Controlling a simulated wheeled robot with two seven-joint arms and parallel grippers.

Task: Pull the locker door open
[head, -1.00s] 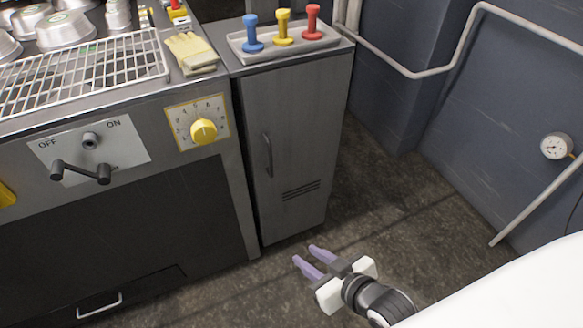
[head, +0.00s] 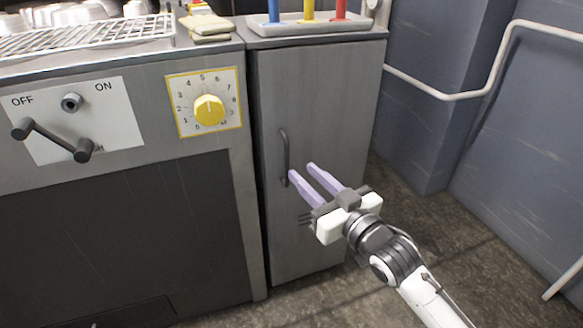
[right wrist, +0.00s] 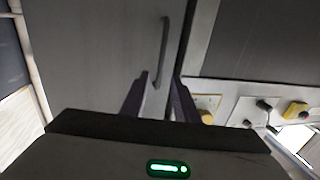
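The grey locker door (head: 320,110) is shut, with a dark vertical bar handle (head: 284,157) near its left edge. My right gripper (head: 302,172) is in front of the door, its two pale purple fingers apart and pointing at the handle. The fingertips are close to the handle's lower part; I cannot tell whether they touch it. In the right wrist view the handle (right wrist: 163,52) stands beyond the gap between the open fingers (right wrist: 160,82). Nothing is between the fingers. My left gripper is not in view.
Left of the locker is a metal unit with a yellow dial (head: 209,110) and an ON/OFF lever (head: 52,139). A tray (head: 350,24) with blue, yellow and red pieces sits on the locker top. A blue wall with a pipe (head: 440,95) is at right. Floor right of the locker is clear.

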